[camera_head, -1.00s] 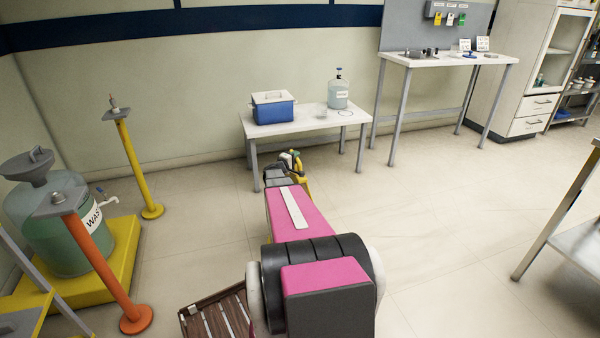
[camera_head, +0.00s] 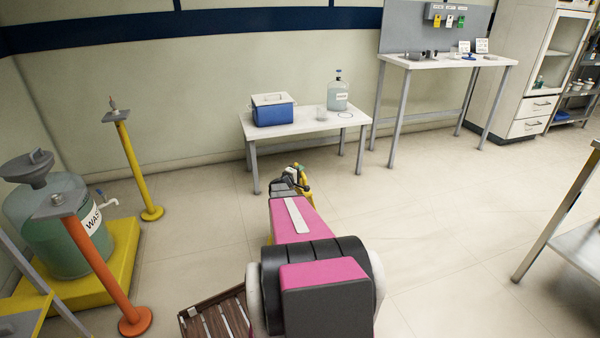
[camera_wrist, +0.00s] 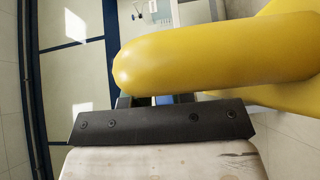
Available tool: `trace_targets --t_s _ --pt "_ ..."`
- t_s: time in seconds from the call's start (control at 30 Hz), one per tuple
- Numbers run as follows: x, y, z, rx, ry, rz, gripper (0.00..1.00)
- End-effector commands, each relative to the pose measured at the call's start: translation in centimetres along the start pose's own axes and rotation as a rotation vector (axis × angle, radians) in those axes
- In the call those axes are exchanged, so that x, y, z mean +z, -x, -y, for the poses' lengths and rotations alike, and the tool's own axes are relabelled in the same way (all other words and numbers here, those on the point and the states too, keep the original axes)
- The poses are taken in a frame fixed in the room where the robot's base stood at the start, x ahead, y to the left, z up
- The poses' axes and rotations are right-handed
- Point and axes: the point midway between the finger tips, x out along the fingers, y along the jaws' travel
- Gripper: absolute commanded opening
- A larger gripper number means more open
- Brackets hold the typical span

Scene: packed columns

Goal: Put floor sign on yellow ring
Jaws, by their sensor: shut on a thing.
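The yellow thing in my gripper, likely the floor sign (camera_wrist: 215,48), fills the upper right of the wrist view as a smooth rounded yellow bar. In the head view only a small yellow part (camera_head: 308,199) shows beside my gripper (camera_head: 298,174), mostly hidden by my arm. My gripper is shut on it and held in front of the low white table. In the wrist view the fingers (camera_wrist: 155,101) are partly hidden behind the yellow bar. I cannot make out a clearly yellow ring; a thin dark ring outline (camera_head: 345,115) lies on the low table's right side.
The low white table (camera_head: 300,128) bears a blue cooler (camera_head: 272,114), a clear container (camera_head: 322,114) and a jug (camera_head: 338,95). A yellow post (camera_head: 133,165), an orange post (camera_head: 95,260) and a waste carboy (camera_head: 60,225) stand left. Floor right of my arm is clear.

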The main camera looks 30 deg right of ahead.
Motion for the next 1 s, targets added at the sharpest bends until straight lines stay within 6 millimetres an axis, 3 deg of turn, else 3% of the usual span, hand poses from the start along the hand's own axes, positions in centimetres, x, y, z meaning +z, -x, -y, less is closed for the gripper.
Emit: trace_targets --t_s 0.17,0.2,0.27,0.67,1.0 --pt "0.0 0.0 0.1 0.002 0.001 0.001 0.00" --pt "0.0 0.0 0.3 0.000 0.000 0.000 0.33" --pt "0.0 0.0 0.2 0.000 0.000 0.000 0.49" --pt "0.1 0.6 -0.1 -0.001 0.000 0.000 0.49" --pt "0.1 6.9 -0.1 -0.001 0.001 -0.003 0.49"
